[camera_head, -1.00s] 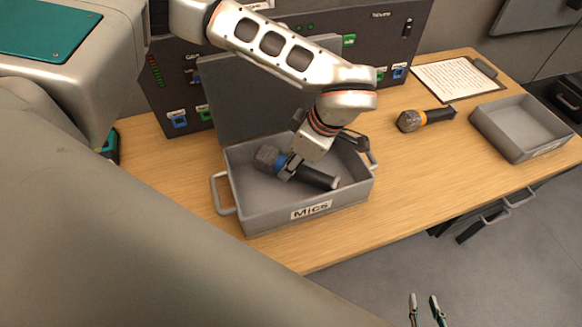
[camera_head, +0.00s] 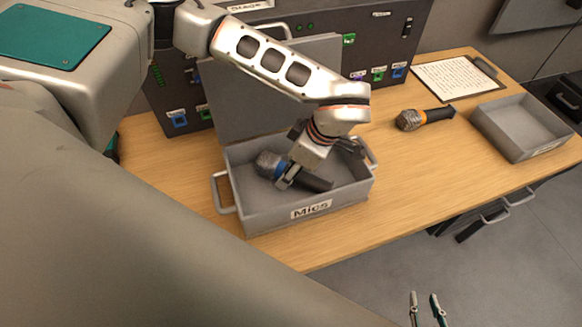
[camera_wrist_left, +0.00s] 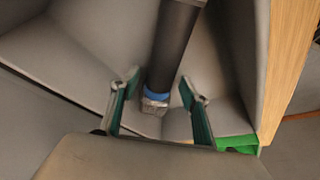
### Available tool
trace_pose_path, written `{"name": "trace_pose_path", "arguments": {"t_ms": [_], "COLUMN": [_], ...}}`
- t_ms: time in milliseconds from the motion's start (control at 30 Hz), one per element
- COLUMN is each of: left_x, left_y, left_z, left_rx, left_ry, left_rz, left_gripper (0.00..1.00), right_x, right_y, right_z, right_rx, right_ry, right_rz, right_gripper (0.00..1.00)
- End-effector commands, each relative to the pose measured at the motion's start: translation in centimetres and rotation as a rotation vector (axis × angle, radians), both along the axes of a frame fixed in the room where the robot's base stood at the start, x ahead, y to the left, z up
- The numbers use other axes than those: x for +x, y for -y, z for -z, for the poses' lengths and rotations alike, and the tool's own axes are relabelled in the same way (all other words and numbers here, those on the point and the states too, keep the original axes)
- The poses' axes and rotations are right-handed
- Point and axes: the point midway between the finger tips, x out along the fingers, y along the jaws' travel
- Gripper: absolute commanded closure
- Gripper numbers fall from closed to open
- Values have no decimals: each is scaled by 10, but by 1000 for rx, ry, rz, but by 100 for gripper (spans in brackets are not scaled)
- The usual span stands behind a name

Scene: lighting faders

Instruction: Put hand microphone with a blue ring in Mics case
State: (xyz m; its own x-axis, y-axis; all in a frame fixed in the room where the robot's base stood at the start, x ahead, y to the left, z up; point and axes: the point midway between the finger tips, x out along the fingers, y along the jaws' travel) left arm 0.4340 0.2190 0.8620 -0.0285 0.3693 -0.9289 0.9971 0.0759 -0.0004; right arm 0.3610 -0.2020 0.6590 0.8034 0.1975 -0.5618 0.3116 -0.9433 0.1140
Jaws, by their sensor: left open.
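The hand microphone with a blue ring (camera_head: 317,183) lies in the grey Mics case (camera_head: 262,219), its grey head (camera_head: 267,163) toward the left. My left gripper (camera_head: 287,180) reaches down into the case over this microphone and partly hides it. In the left wrist view, the fingers of my left gripper (camera_wrist_left: 158,78) are apart, one on each side of the microphone (camera_wrist_left: 176,45), whose blue ring shows between them. Whether a finger touches it I cannot tell. My right gripper (camera_head: 427,308) is open and empty at the bottom, away from the table.
Another microphone with an orange ring (camera_head: 425,117) lies on the wooden table (camera_head: 405,170). A grey open tray (camera_head: 515,148) stands at the right, with a clipboard (camera_head: 455,79) behind. The case's raised lid (camera_head: 235,105) stands before a dark control panel (camera_head: 385,45). The front-right tabletop is clear.

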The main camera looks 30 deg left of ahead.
Motion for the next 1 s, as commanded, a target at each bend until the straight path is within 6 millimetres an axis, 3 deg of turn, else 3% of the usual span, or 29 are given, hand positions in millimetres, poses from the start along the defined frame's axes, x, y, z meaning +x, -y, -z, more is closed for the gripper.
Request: {"name": "trace_pose_path", "arguments": {"t_ms": [267, 700, 1000], "left_x": [2, 4, 4], "left_y": [8, 39, 44], "left_z": [-23, -99, -115], "left_rx": [-2, 0, 0], "left_ry": [4, 3, 1], "left_rz": [3, 1, -1], "left_gripper": [54, 54, 54], "right_x": [-1, 0, 0], "right_y": [0, 0, 0], "right_z": [1, 3, 3], "right_rx": [-1, 1, 1], "right_ry": [-2, 1, 2], "right_rz": [0, 0, 0], "right_gripper": [74, 74, 74]}}
